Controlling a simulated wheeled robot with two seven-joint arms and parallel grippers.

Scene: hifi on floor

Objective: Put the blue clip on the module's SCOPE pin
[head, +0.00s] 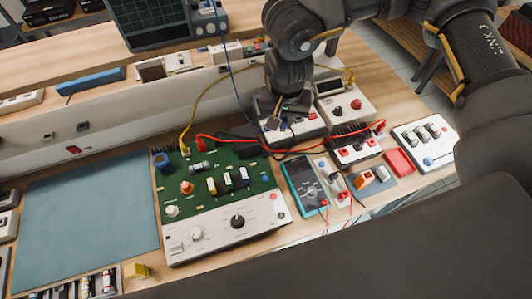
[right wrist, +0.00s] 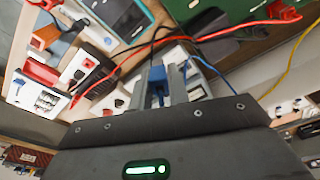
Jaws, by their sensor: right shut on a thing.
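The module (head: 221,235) is a green circuit board with a white front panel, lying on the bench in the middle of the head view. A corner of its green board shows in the right wrist view (right wrist: 196,12). My right gripper (head: 285,112) is behind and to the right of the board, over a white instrument. In the right wrist view its fingers (right wrist: 163,84) are shut on the blue clip (right wrist: 157,88). The clip is hard to make out in the head view. I cannot read which pin is SCOPE. My left gripper is out of view.
A yellow clip (head: 184,148) sits at the board's back edge. A red lead (head: 230,140) crosses the board's back, and a blue wire (head: 232,80) hangs beside it. A teal multimeter (head: 303,187) stands right of the module. A bare blue-grey mat (head: 85,215) lies left.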

